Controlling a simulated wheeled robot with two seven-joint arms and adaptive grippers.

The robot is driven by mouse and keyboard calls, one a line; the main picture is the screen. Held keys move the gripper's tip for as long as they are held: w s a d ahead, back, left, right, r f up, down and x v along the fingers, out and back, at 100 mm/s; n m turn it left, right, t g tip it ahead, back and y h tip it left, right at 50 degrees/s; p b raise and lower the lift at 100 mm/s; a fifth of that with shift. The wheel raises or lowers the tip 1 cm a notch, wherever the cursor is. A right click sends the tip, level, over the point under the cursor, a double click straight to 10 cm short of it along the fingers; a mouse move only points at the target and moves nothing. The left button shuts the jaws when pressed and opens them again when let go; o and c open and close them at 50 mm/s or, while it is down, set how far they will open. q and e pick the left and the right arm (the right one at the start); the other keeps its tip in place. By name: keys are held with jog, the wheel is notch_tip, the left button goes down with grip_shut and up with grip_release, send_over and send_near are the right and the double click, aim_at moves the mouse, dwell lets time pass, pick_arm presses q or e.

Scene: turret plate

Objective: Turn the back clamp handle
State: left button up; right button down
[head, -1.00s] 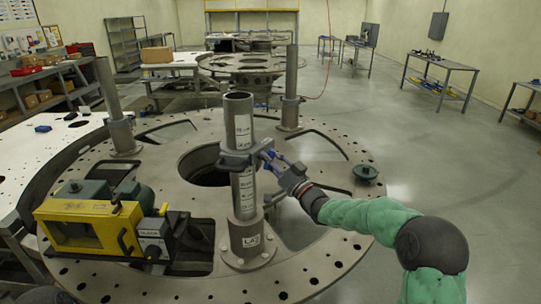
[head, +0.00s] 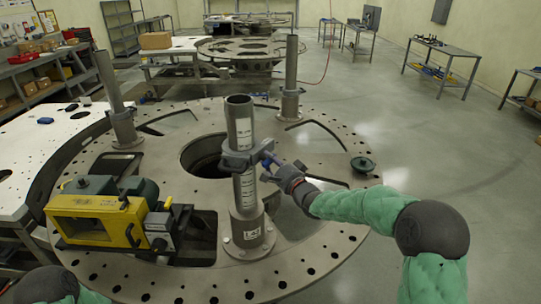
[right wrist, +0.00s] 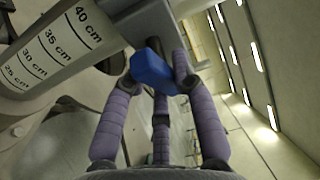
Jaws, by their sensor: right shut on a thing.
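A grey clamp (head: 238,161) sits around the upright grey post (head: 243,192) that stands on the turret plate (head: 318,238). A blue clamp handle (head: 267,159) sticks out at the clamp's right side. In the right wrist view the blue handle (right wrist: 152,69) is a block at the end of a grey clamp arm, between my finger tips. My right gripper (head: 272,168) is shut on this handle; its purple-grey padded fingers (right wrist: 154,84) close around it from several sides. The fingers hide part of the handle. My left gripper is out of view; only part of my left arm shows at bottom left.
A yellow machine (head: 95,222) stands on the plate at left. Two more posts rise at the back left (head: 112,95) and back right (head: 291,82). A small dark green knob-like part (head: 362,165) lies at the plate's right edge.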

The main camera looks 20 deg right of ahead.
jog(key=shift+m+h+p, duration=0.3)
jog(key=shift+m+p, duration=0.35)
jog(key=shift+m, duration=0.05)
jog(key=c, duration=1.3)
grip_release()
jog(key=shift+o, duration=0.2)
jog(key=v, duration=1.2)
jog(key=shift+d, duration=0.15)
jog(key=shift+g, duration=0.3)
